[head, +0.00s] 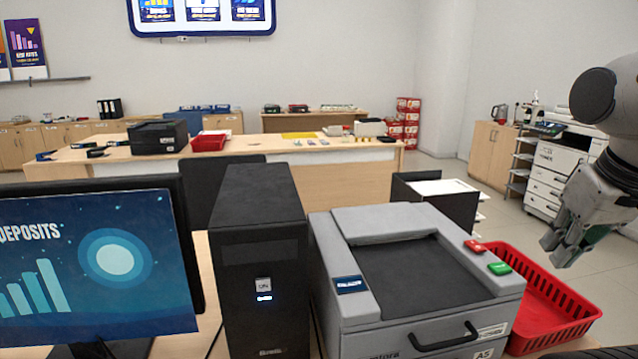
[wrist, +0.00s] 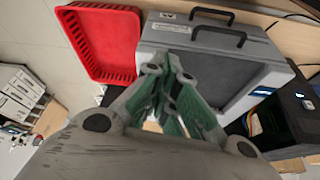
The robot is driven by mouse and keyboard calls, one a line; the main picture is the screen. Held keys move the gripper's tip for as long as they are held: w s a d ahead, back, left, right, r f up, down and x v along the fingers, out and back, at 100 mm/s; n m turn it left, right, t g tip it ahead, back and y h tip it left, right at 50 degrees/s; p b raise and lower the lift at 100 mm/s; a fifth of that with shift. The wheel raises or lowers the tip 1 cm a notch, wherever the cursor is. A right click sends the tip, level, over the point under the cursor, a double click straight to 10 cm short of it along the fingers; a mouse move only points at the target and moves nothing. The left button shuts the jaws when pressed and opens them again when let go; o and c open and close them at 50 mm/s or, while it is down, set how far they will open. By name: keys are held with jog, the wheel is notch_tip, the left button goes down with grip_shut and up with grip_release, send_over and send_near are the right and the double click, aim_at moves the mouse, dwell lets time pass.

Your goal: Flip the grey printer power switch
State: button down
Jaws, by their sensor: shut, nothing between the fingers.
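The grey printer (head: 355,285) stands on the counter in the head view, with a dark panel on its top. A red button (head: 474,246) and a green button (head: 499,268) sit on its right top edge. I cannot make out a power switch, nor tell whether either button is one. The printer also shows in the wrist view (wrist: 262,78), partly hidden behind my fingers. My gripper (head: 556,248) is shut and empty, to the right of the printer and apart from it in the head view. It also fills the middle of the wrist view (wrist: 166,78).
A red basket (head: 585,310) lies right of the printer; it also shows in the wrist view (wrist: 105,45). A black computer tower (head: 258,275) stands close on the printer's left, with a monitor (head: 95,265) further left. Open floor lies right of the basket.

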jog(key=shift+f, duration=0.1)
notch_tip(320, 180, up, 4)
jog(key=r+m+g, duration=0.1)
jog(key=m+g, duration=0.3)
jog(key=m, duration=1.2)
send_over(475, 246)
jog(key=d, duration=0.2)
jog(key=shift+s+f, duration=0.1)
jog(key=shift+f, duration=0.15)
jog(key=shift+f, duration=0.1)
notch_tip(475, 246, down, 14)
jog(key=shift+r, duration=0.1)
